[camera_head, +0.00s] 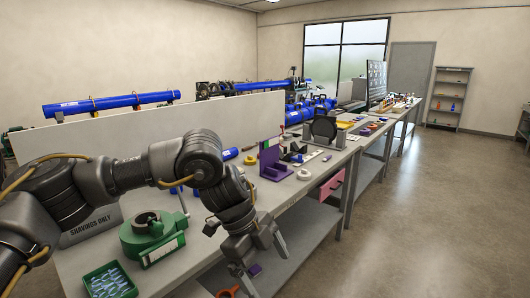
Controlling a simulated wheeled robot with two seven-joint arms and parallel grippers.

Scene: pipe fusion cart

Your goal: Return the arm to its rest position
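My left arm (130,172) comes in from the left, reaches across the near workbench and bends downward at the wrist. My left gripper (264,268) hangs beyond the bench's front edge, pointing down. Its fingers are spread apart, and I see nothing between them. My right arm and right gripper are not in view.
On the bench (185,265) stand a green device (152,236), a green tray of shavings (110,281), a purple bracket (273,163) and a dark disc (325,128). An orange object (228,292) is below the gripper. The floor (420,220) to the right is clear.

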